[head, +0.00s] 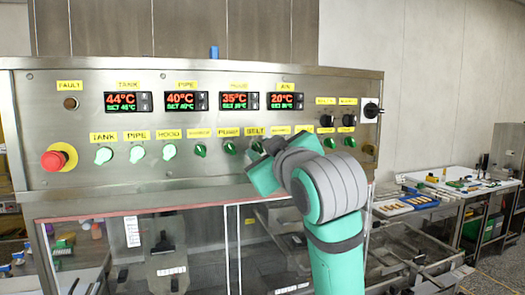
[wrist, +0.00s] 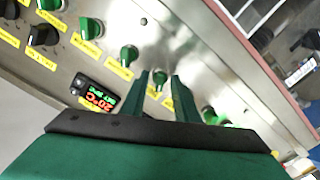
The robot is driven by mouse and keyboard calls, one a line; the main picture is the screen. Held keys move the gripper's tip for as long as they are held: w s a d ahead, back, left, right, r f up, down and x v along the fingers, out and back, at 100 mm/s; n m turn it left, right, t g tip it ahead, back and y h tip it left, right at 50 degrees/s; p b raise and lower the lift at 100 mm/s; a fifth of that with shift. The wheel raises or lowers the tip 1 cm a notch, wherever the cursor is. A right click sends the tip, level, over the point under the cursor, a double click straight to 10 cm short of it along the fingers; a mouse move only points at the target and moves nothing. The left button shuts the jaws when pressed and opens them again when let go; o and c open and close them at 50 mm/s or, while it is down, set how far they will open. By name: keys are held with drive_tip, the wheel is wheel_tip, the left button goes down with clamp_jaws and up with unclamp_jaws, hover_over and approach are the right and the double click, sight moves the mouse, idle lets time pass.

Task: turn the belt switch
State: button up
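The belt switch (head: 256,147) is a green knob under the yellow BELT label (head: 255,131) on the steel panel, partly hidden by my gripper in the head view. In the wrist view, a green knob that looks like the belt switch (wrist: 159,78) shows between my fingertips. My gripper (wrist: 162,80) is open, with one dark green finger on each side of that knob. Whether the fingers touch it I cannot tell. In the head view, my arm reaches in from the lower right and hides the fingertips.
The pump switch (head: 229,147) is close on the left. Another green knob (wrist: 130,54) is close on the other side, near the 20°C display (wrist: 100,98). A red emergency stop (head: 55,160) is at the far left. Clear guard panels (head: 205,240) stand below the panel.

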clamp_jaws()
drive_tip(key=shift+m, duration=0.3)
drive_tip(key=m, duration=0.4)
drive_tip(key=shift+a+m, duration=0.15)
drive_tip(key=shift+m, duration=0.15)
drive_tip(key=m, duration=0.6)
drive_tip(key=shift+m, duration=0.3)
unclamp_jaws()
drive_tip(key=shift+s, duration=0.15)
